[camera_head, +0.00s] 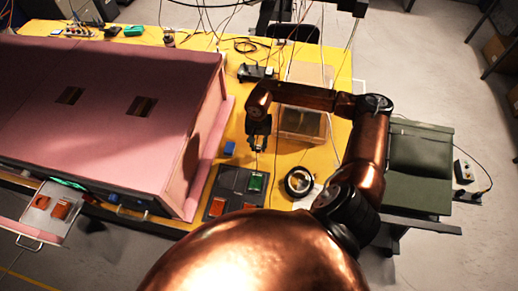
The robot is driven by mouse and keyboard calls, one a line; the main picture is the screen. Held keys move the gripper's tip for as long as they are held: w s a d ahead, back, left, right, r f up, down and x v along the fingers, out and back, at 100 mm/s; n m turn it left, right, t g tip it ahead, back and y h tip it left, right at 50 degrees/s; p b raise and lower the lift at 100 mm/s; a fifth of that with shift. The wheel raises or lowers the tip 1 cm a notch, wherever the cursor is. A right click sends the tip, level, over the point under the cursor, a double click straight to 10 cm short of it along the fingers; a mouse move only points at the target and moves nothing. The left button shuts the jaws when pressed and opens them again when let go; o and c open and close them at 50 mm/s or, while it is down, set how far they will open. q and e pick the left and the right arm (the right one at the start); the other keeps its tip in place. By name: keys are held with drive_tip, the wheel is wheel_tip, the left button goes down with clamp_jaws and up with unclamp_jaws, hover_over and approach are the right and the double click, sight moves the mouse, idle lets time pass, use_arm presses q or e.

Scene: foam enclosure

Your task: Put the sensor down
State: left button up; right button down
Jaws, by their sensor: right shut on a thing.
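My right gripper (258,148) points down over the yellow table, just behind the dark tray. It is shut on the sensor, which is too small and too covered by the fingers to make out clearly. A thin line shows below the fingertips, toward the tray. The dark tray (226,186) lies on the table with a green block (256,183) at its right and an orange-red block (217,207) at its front left. My left gripper is not in view.
A large pink foam enclosure (110,105) fills the left. A small blue block (229,148) lies left of the gripper. A round dark-rimmed dish (299,181) sits right of the tray. Cables hang at the back.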

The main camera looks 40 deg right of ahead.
sight(259, 147)
drive_tip(key=f+p, duration=0.1)
drive_tip(key=f, duration=0.2)
drive_tip(key=shift+d+f, duration=0.1)
drive_tip(key=shift+d, duration=0.1)
drive_tip(key=shift+f, duration=0.3)
drive_tip(key=c, duration=1.7)
unclamp_jaws()
drive_tip(key=shift+r, duration=0.5)
wheel_tip(259, 147, up, 11)
drive_tip(key=shift+r+b, duration=0.15)
drive_tip(key=shift+b, duration=1)
